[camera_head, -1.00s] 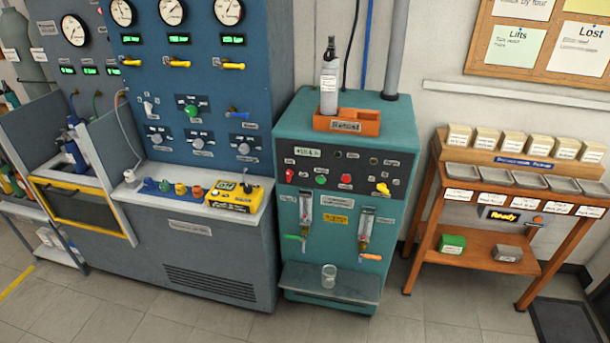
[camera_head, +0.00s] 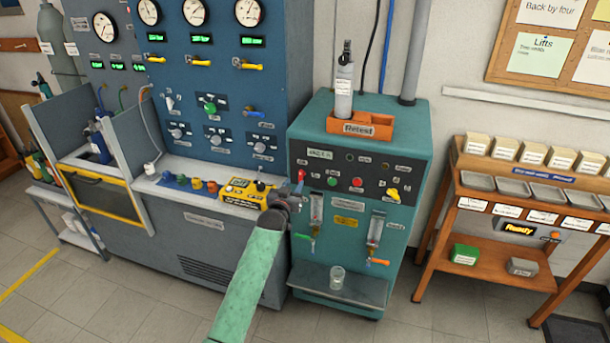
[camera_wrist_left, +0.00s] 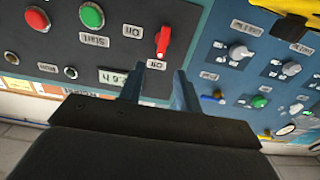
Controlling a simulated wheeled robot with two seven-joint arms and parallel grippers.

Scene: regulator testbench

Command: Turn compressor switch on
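The compressor switch, a small red lever (camera_head: 301,175) with On and Off labels, is at the upper left of the teal cabinet's dark panel (camera_head: 340,176). The lever also shows in the left wrist view (camera_wrist_left: 163,41), where the panel looks upside down. I cannot tell its position for sure. My left gripper (camera_head: 297,189) is close in front of that corner of the panel, just below the lever in the head view. In the left wrist view its two fingertips (camera_wrist_left: 157,76) are apart with nothing between them, the lever just beyond them. My right gripper is not in view.
A green Start button (camera_wrist_left: 92,15) and a red button (camera_wrist_left: 38,18) sit on the same panel. An orange tray (camera_head: 366,126) with a bottle stands on the cabinet. A glass (camera_head: 337,278) stands on its shelf.

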